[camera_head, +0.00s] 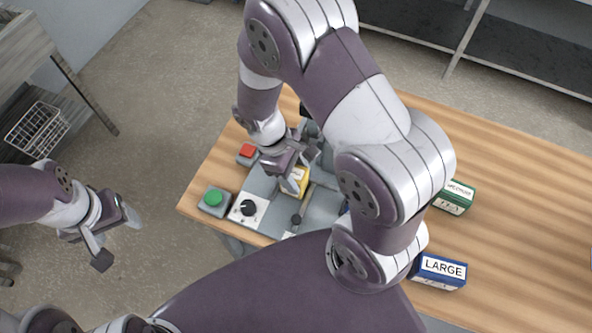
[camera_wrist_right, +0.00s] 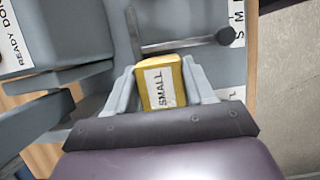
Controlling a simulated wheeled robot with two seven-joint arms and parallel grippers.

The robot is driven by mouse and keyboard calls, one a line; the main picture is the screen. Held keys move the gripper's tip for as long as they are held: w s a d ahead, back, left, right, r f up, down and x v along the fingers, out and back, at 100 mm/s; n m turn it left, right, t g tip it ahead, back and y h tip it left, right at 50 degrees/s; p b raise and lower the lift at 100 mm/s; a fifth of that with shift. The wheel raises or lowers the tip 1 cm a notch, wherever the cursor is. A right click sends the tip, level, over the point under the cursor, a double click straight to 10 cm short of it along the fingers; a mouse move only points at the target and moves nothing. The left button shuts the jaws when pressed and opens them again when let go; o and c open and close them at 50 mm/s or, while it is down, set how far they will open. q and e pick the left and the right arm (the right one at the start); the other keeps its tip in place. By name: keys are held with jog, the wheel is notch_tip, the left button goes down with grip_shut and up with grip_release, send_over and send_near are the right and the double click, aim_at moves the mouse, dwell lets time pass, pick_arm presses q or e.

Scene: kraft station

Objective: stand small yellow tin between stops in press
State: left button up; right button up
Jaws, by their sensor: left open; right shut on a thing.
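The small yellow tin (camera_head: 296,181) is over the grey press (camera_head: 321,208) on the wooden table. My right gripper (camera_head: 289,172) is shut on it from above. In the right wrist view the tin (camera_wrist_right: 161,84) sits between the two fingers, its SMALL label facing the camera. A grey bar (camera_wrist_right: 190,44) of the press lies just beyond the tin's far end; I cannot tell whether they touch. Whether the tin rests on the press bed is not clear. My left gripper (camera_head: 117,237) is open and empty, off the table to the left.
A green button box (camera_head: 213,200), a red button box (camera_head: 247,152) and a black dial (camera_head: 248,208) are by the press's left side. A blue LARGE tin (camera_head: 440,271) and a green tin (camera_head: 455,196) stand to the right. The table's far right is clear.

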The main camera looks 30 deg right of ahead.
jog(key=shift+w+d+f, duration=0.1)
jog(key=shift+w+f, duration=0.05)
jog(key=shift+s+a, duration=0.2)
jog(key=shift+s, duration=0.15)
jog(key=o, duration=1.2)
jog(key=shift+f, duration=0.1)
jog(key=shift+c, duration=0.2)
jog(key=shift+w, duration=0.2)
